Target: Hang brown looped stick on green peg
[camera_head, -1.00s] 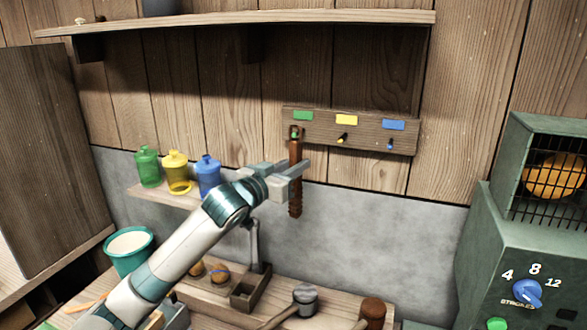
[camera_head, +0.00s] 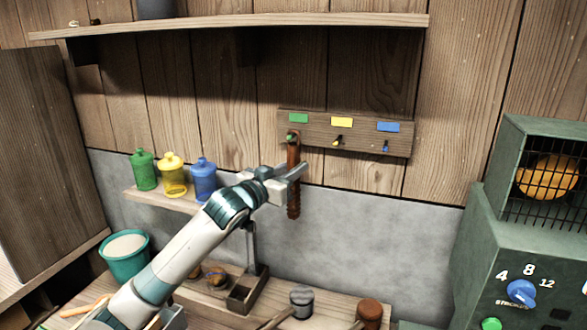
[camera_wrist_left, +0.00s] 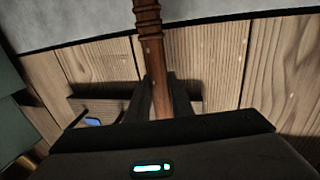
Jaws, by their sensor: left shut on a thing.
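The brown looped stick (camera_head: 293,205) hangs upright in front of the wall, its looped top at the green peg (camera_head: 290,137) under the green label. The green peg tip shows within the loop; how deep the peg sits in it I cannot tell. My left gripper (camera_head: 293,172) is shut on the stick around its middle. In the left wrist view the stick (camera_wrist_left: 152,50) runs between the fingers of the left gripper (camera_wrist_left: 160,95), and its loop end is hidden behind the gripper body. My right gripper is not in view.
The peg board (camera_head: 365,140) also carries a yellow peg (camera_head: 337,142) and a blue peg (camera_head: 386,147), both bare. Green, yellow and blue bottles (camera_head: 172,175) stand on a small shelf to the left. A green machine (camera_head: 520,240) is at the right.

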